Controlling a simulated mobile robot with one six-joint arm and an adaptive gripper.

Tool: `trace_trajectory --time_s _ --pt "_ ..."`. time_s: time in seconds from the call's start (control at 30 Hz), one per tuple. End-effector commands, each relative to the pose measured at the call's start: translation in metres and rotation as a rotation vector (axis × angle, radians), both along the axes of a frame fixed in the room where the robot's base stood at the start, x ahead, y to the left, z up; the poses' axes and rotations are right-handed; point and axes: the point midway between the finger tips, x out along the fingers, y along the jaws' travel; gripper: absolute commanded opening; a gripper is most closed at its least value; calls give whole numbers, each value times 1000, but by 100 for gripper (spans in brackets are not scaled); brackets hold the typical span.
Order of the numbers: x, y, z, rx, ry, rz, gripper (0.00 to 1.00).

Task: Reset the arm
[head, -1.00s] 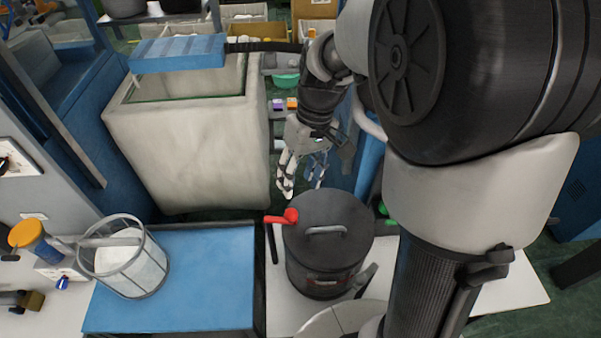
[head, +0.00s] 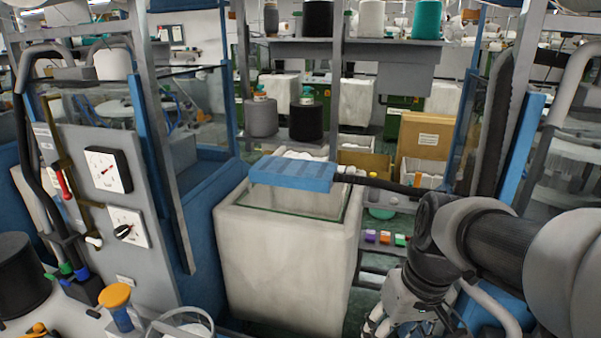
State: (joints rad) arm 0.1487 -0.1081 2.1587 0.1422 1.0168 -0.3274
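My arm reaches in from the right edge in the head view, bent downward at the wrist. My gripper (head: 408,326) points down at the bottom edge, to the right of the pale stone-like bin (head: 287,265). Its fingers stand apart with nothing seen between them. The fingertips are cut off by the frame.
A blue slab (head: 292,174) lies across the bin's top. Left stands a grey panel with dials (head: 107,169). A mesh basket (head: 182,326) and an orange-topped spool (head: 117,300) are low left. Small coloured blocks (head: 385,238) lie behind the gripper. Shelves with yarn cones are at the back.

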Motion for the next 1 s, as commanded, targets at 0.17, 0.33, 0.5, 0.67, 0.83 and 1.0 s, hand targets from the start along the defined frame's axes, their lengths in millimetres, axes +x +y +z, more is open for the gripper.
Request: trace_trajectory --time_s 0.17,0.33,0.5,0.67,0.83,1.0 --pt "-53 13 25 -51 -129 -47 47" --pt "-92 17 30 -74 -232 -93 47" --pt "-112 18 28 -80 -293 -121 47" --pt "-116 18 27 -82 -308 -130 47" --pt "-116 18 27 -81 -307 -130 47" --pt "-116 18 27 -81 -306 -130 47"
